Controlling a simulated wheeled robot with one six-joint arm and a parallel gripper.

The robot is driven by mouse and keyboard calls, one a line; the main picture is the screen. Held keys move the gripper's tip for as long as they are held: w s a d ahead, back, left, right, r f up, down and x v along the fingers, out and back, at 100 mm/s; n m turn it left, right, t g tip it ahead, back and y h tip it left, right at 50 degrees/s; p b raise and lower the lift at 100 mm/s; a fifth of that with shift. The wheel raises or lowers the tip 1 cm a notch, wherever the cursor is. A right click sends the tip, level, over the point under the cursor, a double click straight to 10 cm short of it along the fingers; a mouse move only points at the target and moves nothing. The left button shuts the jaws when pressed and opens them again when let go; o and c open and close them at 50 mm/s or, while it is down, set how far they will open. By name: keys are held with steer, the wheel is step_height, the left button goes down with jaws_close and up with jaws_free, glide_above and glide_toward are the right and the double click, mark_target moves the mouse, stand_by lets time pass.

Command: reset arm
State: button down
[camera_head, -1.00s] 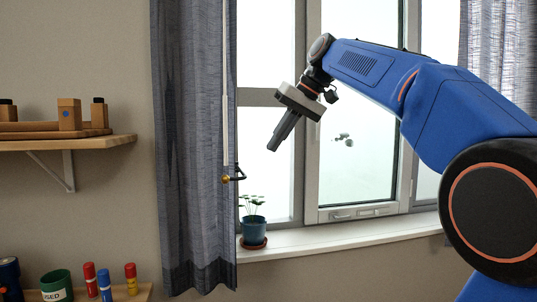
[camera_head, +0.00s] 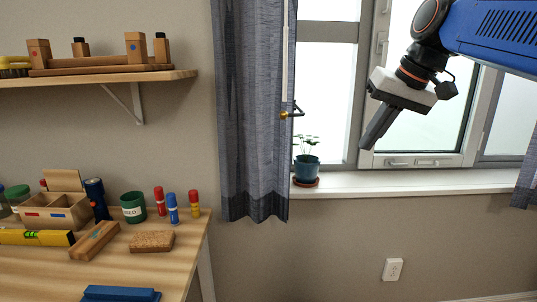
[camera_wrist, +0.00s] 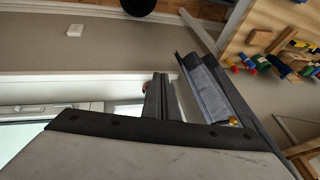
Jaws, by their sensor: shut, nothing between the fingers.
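My gripper (camera_head: 377,128) is in the right part of the head view, held up in front of the window on my blue arm. Its dark fingers are together and empty, pointing down and to the left. In the wrist view the fingers (camera_wrist: 158,98) show as dark bars side by side, with nothing held between them. The gripper is apart from the curtain, the sill and the desk.
A grey curtain (camera_head: 250,120) hangs left of the gripper. A potted plant (camera_head: 306,168) stands on the white sill (camera_head: 400,184). The wooden desk (camera_head: 30,270) holds markers, a green cup (camera_head: 133,207) and blocks. A shelf (camera_head: 100,78) is above.

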steer(key=s+d+f+h, duration=0.1)
steer(key=s+d+f, duration=0.1)
steer(key=s+f, duration=0.4)
steer(key=s+d+f+h, duration=0.1)
steer(key=s+f, duration=0.6)
steer(key=f, duration=0.7)
steer(key=s+d+f+h, duration=0.1)
steer(key=s+d+f, duration=0.2)
steer(key=s+f, duration=0.4)
step_height(320, 180, down, 4)
steer(key=shift+w, duration=0.1)
